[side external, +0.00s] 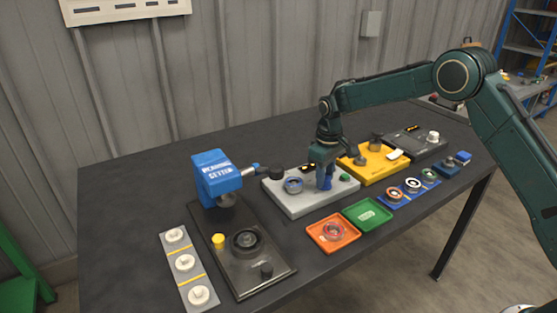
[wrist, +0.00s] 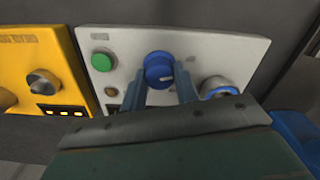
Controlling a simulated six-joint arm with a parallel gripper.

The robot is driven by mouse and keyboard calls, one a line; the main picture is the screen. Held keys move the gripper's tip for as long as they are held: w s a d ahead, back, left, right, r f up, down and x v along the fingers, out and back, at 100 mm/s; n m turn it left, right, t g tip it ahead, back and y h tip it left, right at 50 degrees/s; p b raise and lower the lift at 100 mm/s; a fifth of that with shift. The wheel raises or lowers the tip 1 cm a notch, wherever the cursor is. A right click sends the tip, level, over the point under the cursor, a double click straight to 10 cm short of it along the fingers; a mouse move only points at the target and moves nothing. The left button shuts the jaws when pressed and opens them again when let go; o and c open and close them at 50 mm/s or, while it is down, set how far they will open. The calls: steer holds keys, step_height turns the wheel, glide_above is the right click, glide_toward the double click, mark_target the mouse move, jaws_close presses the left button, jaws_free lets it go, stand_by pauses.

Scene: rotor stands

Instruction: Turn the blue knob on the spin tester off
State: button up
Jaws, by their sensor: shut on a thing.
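The spin tester is a light grey panel (side external: 300,204) in the middle of the table; it also shows in the wrist view (wrist: 225,55). The blue knob (wrist: 158,66) stands on it, with a pale pointer mark on its top. My gripper (side external: 325,184) is over the panel, pointing down. In the wrist view its two blue-grey fingers (wrist: 160,88) are on either side of the knob and shut on it. In the side view the fingers hide most of the knob. A green button (wrist: 102,63) and a round metal cup (wrist: 217,87) flank the knob.
A blue press (side external: 215,175) on a dark base is at the left. An orange tray (side external: 333,233) and a green tray (side external: 367,214) lie in front. Bare table lies behind the panels.

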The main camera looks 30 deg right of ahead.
steer(key=o, duration=1)
steer(key=shift+r, duration=0.2)
step_height(320, 180, up, 14)
steer(key=shift+f, duration=0.2)
steer(key=shift+r, duration=0.1)
